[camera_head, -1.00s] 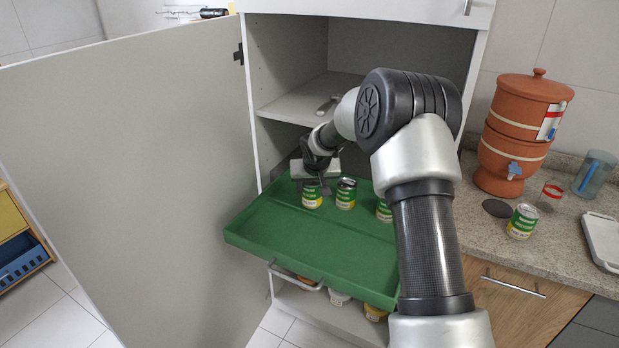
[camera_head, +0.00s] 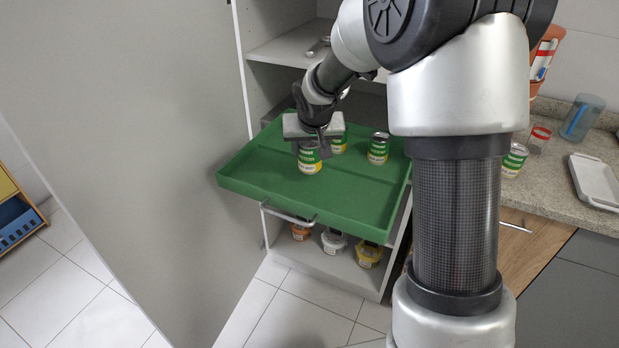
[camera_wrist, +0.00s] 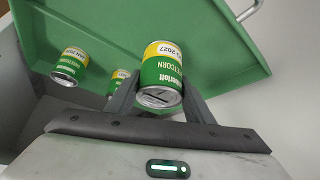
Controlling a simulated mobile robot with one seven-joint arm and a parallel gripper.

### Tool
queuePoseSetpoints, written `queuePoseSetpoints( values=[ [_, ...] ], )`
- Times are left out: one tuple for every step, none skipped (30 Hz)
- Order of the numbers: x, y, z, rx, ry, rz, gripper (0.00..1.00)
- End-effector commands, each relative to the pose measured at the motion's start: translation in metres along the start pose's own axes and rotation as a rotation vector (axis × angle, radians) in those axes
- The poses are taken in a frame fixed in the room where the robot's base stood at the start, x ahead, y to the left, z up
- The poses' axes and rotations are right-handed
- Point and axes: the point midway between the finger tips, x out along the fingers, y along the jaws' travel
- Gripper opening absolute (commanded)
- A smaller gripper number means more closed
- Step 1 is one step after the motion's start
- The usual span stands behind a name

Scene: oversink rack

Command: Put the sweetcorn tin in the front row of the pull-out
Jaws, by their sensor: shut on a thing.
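The sweetcorn tin (camera_head: 310,163), green, white and yellow, is held upright between my gripper's fingers over the green pull-out tray (camera_head: 270,180). Its label, partly reading "CORN" and "2027", shows in the wrist view (camera_wrist: 162,72). My gripper (camera_head: 322,146) is shut on it, coming from above and behind. The tin is nearer the front than two similar tins, one partly behind the gripper (camera_head: 339,146) and one to the right (camera_head: 378,150). I cannot tell whether its base touches the tray.
The cabinet door (camera_head: 120,130) stands open at left. Another similar tin (camera_head: 514,158) stands on the worktop at right, by a white tray (camera_head: 596,182). Tubs (camera_head: 334,242) sit on the shelf below. The tray's front part is clear.

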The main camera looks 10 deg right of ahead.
Motion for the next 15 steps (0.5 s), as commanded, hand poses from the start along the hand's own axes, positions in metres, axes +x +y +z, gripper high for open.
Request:
queuePoseSetpoints(
  values=[
    [0.010, 0.000, 0.006, -0.002, -0.001, 0.000, 0.18],
    [0.013, 0.000, 0.008, -0.002, -0.001, 0.000, 0.18],
    [0.016, -0.001, 0.010, -0.002, 0.000, -0.001, 0.18],
    [0.018, -0.001, 0.011, -0.001, 0.001, -0.001, 0.18],
    [0.020, -0.001, 0.013, -0.001, 0.001, -0.001, 0.18],
    [0.023, -0.001, 0.014, -0.002, 0.001, 0.000, 0.18],
    [0.026, 0.000, 0.017, -0.002, 0.000, 0.000, 0.18],
    [0.030, 0.000, 0.019, -0.002, -0.001, 0.000, 0.18],
    [0.036, -0.001, 0.023, -0.001, -0.001, -0.001, 0.18],
    [0.041, -0.001, 0.026, -0.002, -0.001, -0.001, 0.18],
    [0.045, -0.001, 0.029, -0.004, -0.001, 0.000, 0.18],
    [0.051, -0.001, 0.032, -0.003, 0.000, -0.001, 0.18],
    [0.055, -0.001, 0.035, -0.002, -0.001, -0.001, 0.18],
    [0.057, -0.001, 0.036, -0.002, 0.000, -0.001, 0.18],
    [0.059, -0.001, 0.037, -0.002, 0.001, -0.001, 0.18]
  ],
)
